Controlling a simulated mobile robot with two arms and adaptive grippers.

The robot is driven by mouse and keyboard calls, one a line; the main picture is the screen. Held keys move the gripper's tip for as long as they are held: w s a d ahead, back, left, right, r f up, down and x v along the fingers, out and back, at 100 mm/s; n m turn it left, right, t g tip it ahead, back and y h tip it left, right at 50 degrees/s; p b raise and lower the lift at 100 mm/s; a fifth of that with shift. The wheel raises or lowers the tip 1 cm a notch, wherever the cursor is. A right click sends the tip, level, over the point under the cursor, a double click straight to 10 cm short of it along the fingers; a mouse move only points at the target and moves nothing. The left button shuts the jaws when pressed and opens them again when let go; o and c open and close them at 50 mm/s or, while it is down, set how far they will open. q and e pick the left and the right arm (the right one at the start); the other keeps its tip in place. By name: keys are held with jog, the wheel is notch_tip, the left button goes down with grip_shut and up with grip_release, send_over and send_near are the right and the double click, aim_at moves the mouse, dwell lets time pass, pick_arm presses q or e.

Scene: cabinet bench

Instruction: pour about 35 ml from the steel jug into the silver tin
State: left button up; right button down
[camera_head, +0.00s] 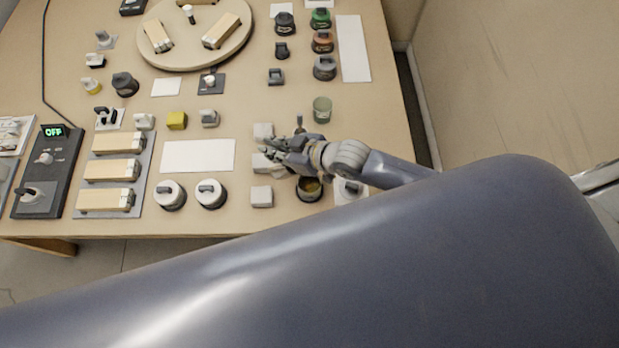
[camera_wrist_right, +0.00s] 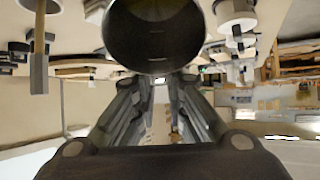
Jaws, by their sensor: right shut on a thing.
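My right gripper (camera_head: 285,152) reaches in from the right, above the front right of the bench, over pale blocks. Its fingers are closed. In the right wrist view a dark grey round vessel (camera_wrist_right: 152,35), which I take for the steel jug, sits at the fingertips (camera_wrist_right: 155,85); its contents cannot be seen. In the head view the hand largely hides what it holds. A round dark-rimmed vessel (camera_head: 310,189) with amber contents stands just below the wrist; I cannot tell whether it is the silver tin. My left gripper is not in view.
Pale blocks (camera_head: 262,196) stand beside the hand. A greenish glass jar (camera_head: 322,109) stands behind it. A white mat (camera_head: 198,156) is bare. Several lidded jars (camera_head: 324,67) line the back right.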

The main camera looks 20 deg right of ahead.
jog(key=w+a+f+g+h+p, duration=0.2)
jog(key=w, duration=0.1)
jog(key=shift+a+f, duration=0.4)
jog(key=shift+w+a+g+h+p, duration=0.9)
jog(key=shift+a+g+h+p, duration=0.05)
jog(key=shift+g+h+p, duration=0.25)
jog(key=shift+w+a, duration=0.1)
jog(key=shift+w, duration=0.05)
